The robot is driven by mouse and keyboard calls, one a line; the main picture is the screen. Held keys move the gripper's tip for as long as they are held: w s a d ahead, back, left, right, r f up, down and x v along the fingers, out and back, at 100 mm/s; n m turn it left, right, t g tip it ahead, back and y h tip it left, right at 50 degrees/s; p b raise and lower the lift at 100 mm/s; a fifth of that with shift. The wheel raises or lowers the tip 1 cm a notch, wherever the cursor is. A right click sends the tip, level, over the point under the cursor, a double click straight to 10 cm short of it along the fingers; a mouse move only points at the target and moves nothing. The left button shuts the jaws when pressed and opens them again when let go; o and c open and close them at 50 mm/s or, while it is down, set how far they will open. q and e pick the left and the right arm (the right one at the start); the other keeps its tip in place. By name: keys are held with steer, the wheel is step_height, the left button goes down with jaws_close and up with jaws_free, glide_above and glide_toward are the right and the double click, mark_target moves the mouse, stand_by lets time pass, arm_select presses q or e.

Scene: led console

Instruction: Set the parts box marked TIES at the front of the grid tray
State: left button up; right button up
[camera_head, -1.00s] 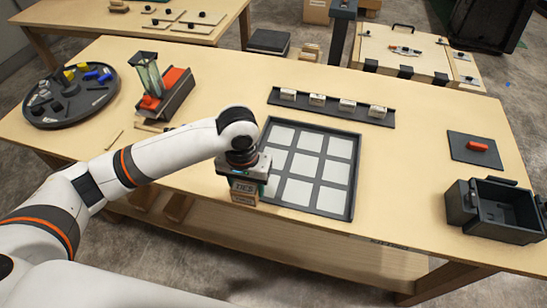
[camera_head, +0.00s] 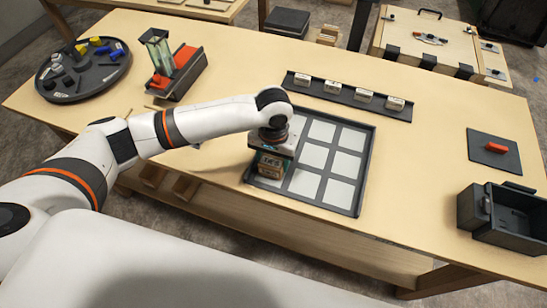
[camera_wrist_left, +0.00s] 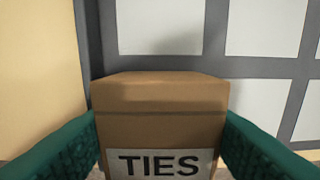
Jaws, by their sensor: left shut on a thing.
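The parts box marked TIES (camera_wrist_left: 160,125) is a small brown box with a white label, seen close in the left wrist view between the two green finger pads. It also shows in the head view (camera_head: 269,167) under my left wrist. My left gripper (camera_head: 272,154) is shut on it. The box is at the front left corner of the grid tray (camera_head: 351,207), a dark frame with pale square cells. I cannot tell whether the box touches the tray floor. My right gripper is not in view.
A dark rack (camera_head: 340,93) with several small labelled boxes stands behind the tray. A round dark tray (camera_head: 110,80) of loose parts and a red-and-black device (camera_head: 180,75) are at the left. A black bin (camera_head: 505,213) and a dark mat (camera_head: 480,155) are at the right. Bare table lies between.

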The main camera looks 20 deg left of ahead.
mark_target(273, 157)
arm_select(q)
steer(key=shift+f, duration=0.15)
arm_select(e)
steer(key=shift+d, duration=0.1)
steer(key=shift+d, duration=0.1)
arm_select(q)
steer(key=o, duration=0.6)
steer(key=shift+f, duration=0.1)
steer(key=shift+o, duration=0.6)
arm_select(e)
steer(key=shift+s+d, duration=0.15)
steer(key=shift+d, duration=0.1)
arm_select(q)
step_height(273, 157, up, 11)
steer(key=shift+r+b, duration=0.1)
steer(key=shift+b, duration=0.35)
steer(key=shift+r, duration=0.55)
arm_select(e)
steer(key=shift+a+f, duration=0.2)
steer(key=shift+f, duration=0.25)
